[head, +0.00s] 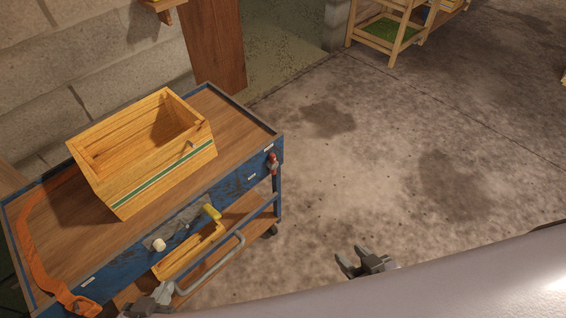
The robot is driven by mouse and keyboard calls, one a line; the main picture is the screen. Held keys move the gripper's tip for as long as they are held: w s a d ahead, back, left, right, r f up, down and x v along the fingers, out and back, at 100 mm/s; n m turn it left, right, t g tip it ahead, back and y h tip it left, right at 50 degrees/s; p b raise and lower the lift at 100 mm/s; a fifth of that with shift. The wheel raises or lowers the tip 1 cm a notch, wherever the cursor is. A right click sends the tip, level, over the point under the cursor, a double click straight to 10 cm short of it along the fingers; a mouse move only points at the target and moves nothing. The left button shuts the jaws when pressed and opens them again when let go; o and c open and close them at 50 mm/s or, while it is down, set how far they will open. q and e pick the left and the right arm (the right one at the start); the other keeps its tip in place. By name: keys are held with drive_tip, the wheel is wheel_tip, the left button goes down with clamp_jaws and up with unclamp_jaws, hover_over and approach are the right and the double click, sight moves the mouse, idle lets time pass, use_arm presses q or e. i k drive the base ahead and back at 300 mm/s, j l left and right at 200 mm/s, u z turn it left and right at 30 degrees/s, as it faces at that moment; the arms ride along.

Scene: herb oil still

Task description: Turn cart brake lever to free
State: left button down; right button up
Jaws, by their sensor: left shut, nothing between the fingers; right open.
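The blue cart (267,147) with a wooden top stands at the left. A small red-ended lever (272,161) sits at its right front corner, beside small labels too small to read. A yellow-handled lever (211,212) and a round white knob (159,245) sit on a grey plate on the front side. I cannot tell from the picture which is the brake lever or how it is set. My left gripper (152,303) is shut and empty, low by the cart's front rail. My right gripper (357,262) is open and empty over bare floor, right of the cart.
An open wooden crate (150,178) with a green stripe stands on the cart top. An orange strap (29,236) lies along the left side. A grey rail (222,262) sticks out in front, above a lower shelf with a yellow crate. The floor at the right is clear.

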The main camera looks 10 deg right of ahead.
sight(271, 164)
drive_tip(key=i+l, duration=0.1)
drive_tip(key=l, duration=0.35)
drive_tip(key=i+l, duration=0.15)
drive_tip(key=l, duration=0.3)
drive_tip(key=i+l, duration=0.1)
drive_tip(key=l, duration=0.3)
